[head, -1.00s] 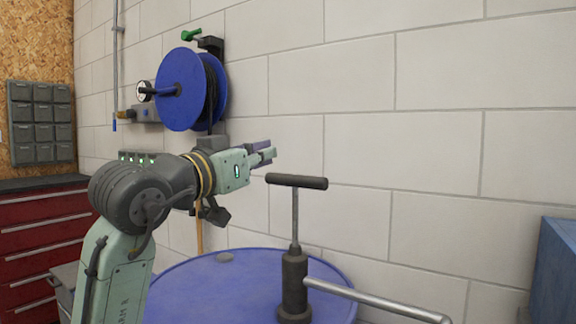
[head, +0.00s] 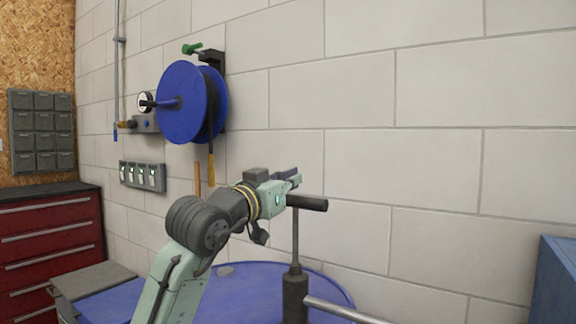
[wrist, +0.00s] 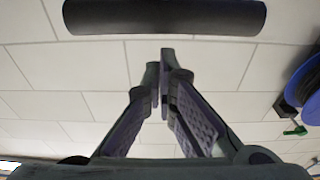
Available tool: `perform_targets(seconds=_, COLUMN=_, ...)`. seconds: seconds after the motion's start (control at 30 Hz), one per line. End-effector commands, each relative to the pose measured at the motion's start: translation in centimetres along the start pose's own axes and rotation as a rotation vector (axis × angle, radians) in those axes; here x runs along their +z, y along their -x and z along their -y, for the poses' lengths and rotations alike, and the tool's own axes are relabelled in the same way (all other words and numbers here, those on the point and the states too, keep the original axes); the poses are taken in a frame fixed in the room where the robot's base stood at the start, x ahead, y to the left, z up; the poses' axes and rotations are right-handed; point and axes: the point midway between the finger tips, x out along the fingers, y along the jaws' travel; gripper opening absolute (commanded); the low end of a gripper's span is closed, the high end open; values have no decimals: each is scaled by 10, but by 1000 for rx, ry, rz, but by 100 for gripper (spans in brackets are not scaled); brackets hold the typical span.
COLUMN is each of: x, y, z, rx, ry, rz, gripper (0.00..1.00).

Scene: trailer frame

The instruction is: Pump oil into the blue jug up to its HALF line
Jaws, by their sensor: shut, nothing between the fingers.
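The hand pump stands upright on the blue drum (head: 335,288). Its dark T-handle (head: 308,203) tops a thin rod above the dark pump body (head: 295,294), and a metal spout (head: 340,309) runs off to the lower right. My gripper (head: 297,179) is shut and empty, close by the handle's left end in the head view. In the wrist view my fingertips (wrist: 160,62) meet just below the dark handle bar (wrist: 165,16), with a gap between them. The blue jug and its HALF line are not in view.
A blue hose reel (head: 188,101) with a green lever hangs on the block wall. A grey switch box (head: 142,176) is below it. A red drawer cabinet (head: 45,250) stands left. A blue box-shaped object (head: 556,280) is at the right edge.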

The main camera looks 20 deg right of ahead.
Motion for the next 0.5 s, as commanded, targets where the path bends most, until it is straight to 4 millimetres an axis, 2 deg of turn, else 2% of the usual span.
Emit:
perform_targets(seconds=0.13, x=8, y=3, z=0, rx=0, ry=0, rz=0, gripper=0)
perform_targets(seconds=0.5, x=11, y=4, z=-1, rx=1, ry=0, rz=0, gripper=0)
